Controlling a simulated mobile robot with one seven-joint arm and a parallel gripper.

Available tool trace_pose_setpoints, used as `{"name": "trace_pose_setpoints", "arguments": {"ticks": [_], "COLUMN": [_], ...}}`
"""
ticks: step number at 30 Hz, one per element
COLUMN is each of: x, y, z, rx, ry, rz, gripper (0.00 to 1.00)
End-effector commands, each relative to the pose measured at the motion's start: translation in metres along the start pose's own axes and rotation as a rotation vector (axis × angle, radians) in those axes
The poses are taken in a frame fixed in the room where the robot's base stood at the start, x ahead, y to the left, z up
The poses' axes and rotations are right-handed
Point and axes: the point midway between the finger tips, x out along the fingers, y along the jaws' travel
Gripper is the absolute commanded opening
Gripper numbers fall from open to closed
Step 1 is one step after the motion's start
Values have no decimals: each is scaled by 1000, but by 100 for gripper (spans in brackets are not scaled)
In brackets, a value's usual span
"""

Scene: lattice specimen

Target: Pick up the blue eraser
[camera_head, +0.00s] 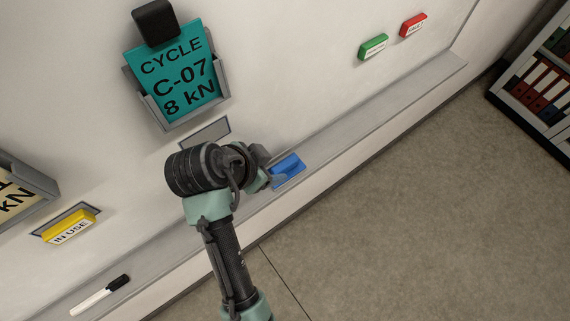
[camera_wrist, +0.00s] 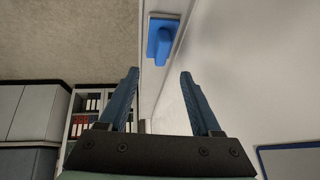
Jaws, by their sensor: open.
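The blue eraser (camera_head: 288,170) sits on the grey ledge along the bottom of the white board in the head view. In the wrist view the blue eraser (camera_wrist: 161,40) lies beyond the fingertips, between their lines. My gripper (camera_wrist: 160,74) is open and empty, with its two dark blue fingers spread apart. In the head view my gripper (camera_head: 270,178) is right beside the eraser, on its left, and is partly hidden by my wrist. I cannot tell from the head view whether a finger touches the eraser.
The ledge (camera_head: 390,108) is clear right of the eraser. A black-and-white marker (camera_head: 100,296) lies on its left part. Above are a teal card (camera_head: 175,70) in a holder, a yellow block (camera_head: 72,227), a green block (camera_head: 373,46) and a red block (camera_head: 413,25). A binder shelf (camera_head: 540,80) stands right.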

Motion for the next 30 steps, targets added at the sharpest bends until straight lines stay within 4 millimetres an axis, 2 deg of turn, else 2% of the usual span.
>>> {"name": "trace_pose_setpoints", "arguments": {"ticks": [3,11,21,30], "x": [22,42,84,90], "y": [1,0,-3,-3], "z": [0,0,0,0], "rx": [1,0,0,0], "ry": [-1,-1,-1,-1], "rz": [3,0,0,-2], "gripper": [65,65,65,65]}}
